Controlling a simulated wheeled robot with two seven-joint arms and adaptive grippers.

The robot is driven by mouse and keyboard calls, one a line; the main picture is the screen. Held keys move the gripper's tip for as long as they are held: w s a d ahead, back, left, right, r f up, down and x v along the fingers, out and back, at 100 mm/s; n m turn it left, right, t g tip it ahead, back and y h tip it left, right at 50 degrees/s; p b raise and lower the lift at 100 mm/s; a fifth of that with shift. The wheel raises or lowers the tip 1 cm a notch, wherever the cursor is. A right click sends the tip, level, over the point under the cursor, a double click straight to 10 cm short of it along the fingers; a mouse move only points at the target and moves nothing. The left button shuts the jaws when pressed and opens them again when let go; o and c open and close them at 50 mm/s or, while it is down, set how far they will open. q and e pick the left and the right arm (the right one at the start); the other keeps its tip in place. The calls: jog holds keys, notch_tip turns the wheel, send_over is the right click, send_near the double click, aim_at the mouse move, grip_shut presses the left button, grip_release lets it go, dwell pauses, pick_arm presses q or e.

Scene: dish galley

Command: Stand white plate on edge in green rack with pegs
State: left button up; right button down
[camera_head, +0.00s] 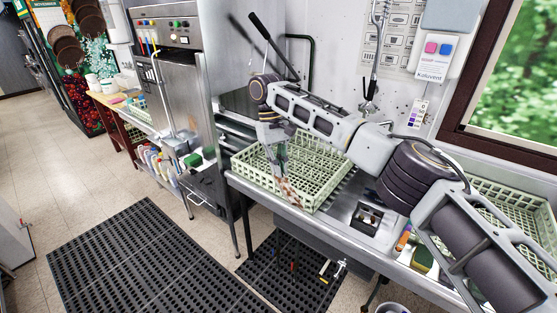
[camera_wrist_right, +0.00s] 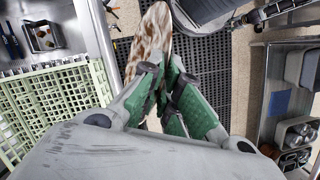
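A thin white piece with brown mottling, which looks like the white plate seen nearly edge-on, shows in the wrist view (camera_wrist_right: 150,42). My right gripper (camera_head: 280,165) is shut on it; in the wrist view its green-padded fingers (camera_wrist_right: 166,80) close around it. In the head view the gripper points down at the front edge of a pale green rack (camera_head: 325,168) on the counter. The rack also shows at the left of the wrist view (camera_wrist_right: 62,97). The plate is outside the rack there, over the floor side. My left gripper is out of view.
A second pale green rack (camera_head: 524,213) stands at the right, partly behind my arm. A steel dishwasher (camera_head: 178,85) is left of the counter. A black lever and a hanging hose are behind the rack. Black mats (camera_head: 140,262) cover the floor in front.

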aim_at(288, 192)
jog(key=shift+s+d+f+m+y, duration=0.2)
jog(key=shift+s+f+m+y, duration=0.35)
jog(key=shift+s+m, duration=0.55)
jog(key=shift+s+d+f+m+y, duration=0.3)
jog(key=shift+s+m+y, duration=0.35)
jog(key=shift+s+m, duration=0.4)
jog(key=shift+s+d+f+m+y, duration=0.15)
jog(key=shift+s+f+m+y, duration=0.4)
jog(key=shift+s+m, duration=0.5)
jog(key=shift+s+d+m+y, duration=0.3)
jog(key=shift+m+y, duration=0.15)
jog(key=shift+m, duration=0.45)
jog(key=shift+s+d+f+m+t+y, duration=0.15)
jog(key=shift+d+m+t+y, duration=0.1)
jog(key=shift+m, duration=0.25)
jog(key=shift+s+d+f+m+t+y, duration=0.15)
jog(key=shift+m+t+y, duration=0.1)
jog(key=shift+m, duration=0.25)
jog(key=shift+d+m+t+y, duration=0.1)
jog(key=shift+m+t+y, duration=0.25)
jog(key=shift+m, duration=0.35)
jog(key=shift+m+t+y, duration=0.25)
jog(key=shift+m, duration=0.05)
jog(key=shift+r, duration=0.15)
